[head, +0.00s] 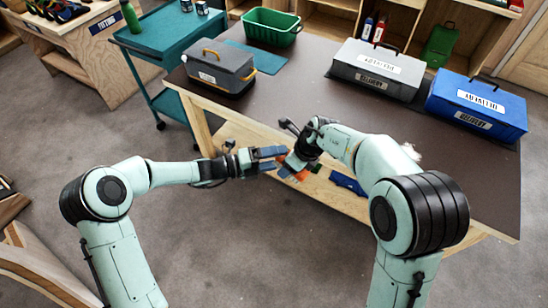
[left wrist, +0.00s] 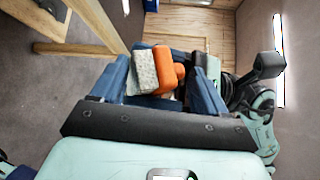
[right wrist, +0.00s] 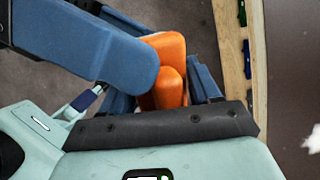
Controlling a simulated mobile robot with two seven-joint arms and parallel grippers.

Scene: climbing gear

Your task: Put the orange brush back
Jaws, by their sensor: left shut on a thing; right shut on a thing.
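The orange brush (head: 291,169) is held in the air between my two grippers, in front of the table's near edge. My left gripper (head: 284,158) is shut on it; the left wrist view shows its orange body (left wrist: 167,70) and a grey-white rough face (left wrist: 144,72) between the blue fingers. My right gripper (right wrist: 165,85) is also shut on the brush; the right wrist view shows its orange body (right wrist: 168,55) between the fingers. A blue finger of my left gripper covers part of the brush there. In the head view the fingers and right wrist hide much of it.
The dark table (head: 310,95) bears a grey toolbox with orange handle (head: 222,72), a green crate (head: 270,28), a grey lidded box (head: 376,70) and a blue box (head: 478,104). A teal trolley (head: 165,42) stands at left. The table's middle is clear.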

